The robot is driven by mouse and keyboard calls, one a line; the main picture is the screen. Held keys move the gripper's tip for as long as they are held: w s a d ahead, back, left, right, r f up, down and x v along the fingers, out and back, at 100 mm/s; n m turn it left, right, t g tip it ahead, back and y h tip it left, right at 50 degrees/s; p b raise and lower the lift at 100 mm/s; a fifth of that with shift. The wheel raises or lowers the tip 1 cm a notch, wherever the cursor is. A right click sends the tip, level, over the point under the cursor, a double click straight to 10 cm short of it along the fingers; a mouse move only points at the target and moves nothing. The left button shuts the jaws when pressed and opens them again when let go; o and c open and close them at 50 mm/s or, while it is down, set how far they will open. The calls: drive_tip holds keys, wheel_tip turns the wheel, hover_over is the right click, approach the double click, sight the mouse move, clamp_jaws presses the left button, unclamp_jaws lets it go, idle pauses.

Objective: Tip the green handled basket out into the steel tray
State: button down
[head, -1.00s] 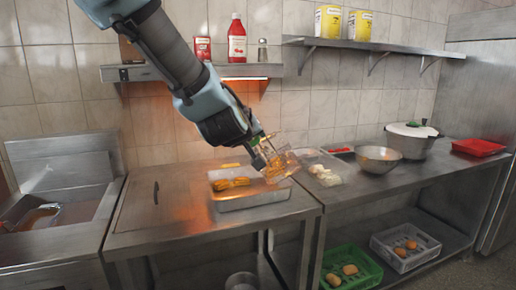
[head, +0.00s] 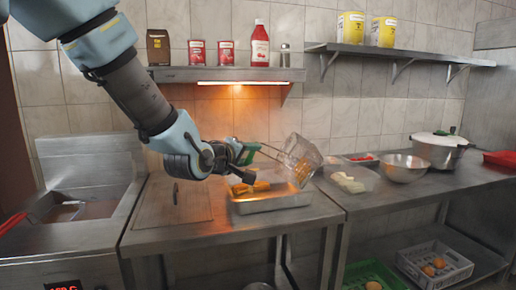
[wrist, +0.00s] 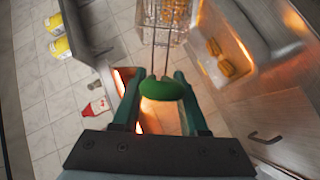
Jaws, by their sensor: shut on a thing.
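My gripper (head: 240,153) is shut on the green handle (wrist: 162,90) of the wire basket (head: 302,155). The basket is held tilted in the air above the right end of the steel tray (head: 290,200), apart from it. Some orange-brown food shows through the mesh, also in the wrist view of the basket (wrist: 165,22); how much is in it I cannot tell. Golden pieces (head: 250,187) lie in the left part of the tray, and the wrist view shows them as well (wrist: 228,66). The tray stands on the steel counter.
A fryer (head: 90,195) stands at the left. Right of the tray are a clear container (head: 352,180), a steel bowl (head: 404,168) and a pot (head: 438,150). A lit shelf (head: 225,75) with cans and bottles hangs behind.

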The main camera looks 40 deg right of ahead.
drive_tip(key=w+a+f+n+t+h+b, duration=0.2)
drive_tip(key=f+n+b, duration=0.5)
drive_tip(key=f, duration=0.3)
drive_tip(key=w+a+f+n+t+h+b, duration=0.2)
drive_tip(key=f+n+b, duration=0.6)
drive_tip(key=f+b, duration=0.1)
drive_tip(key=shift+a+f+n+h, duration=0.3)
drive_tip(key=shift+a+f+h, duration=0.1)
drive_tip(key=shift+f, duration=0.25)
drive_tip(key=shift+w+r, duration=0.1)
drive_tip(key=shift+r, duration=0.15)
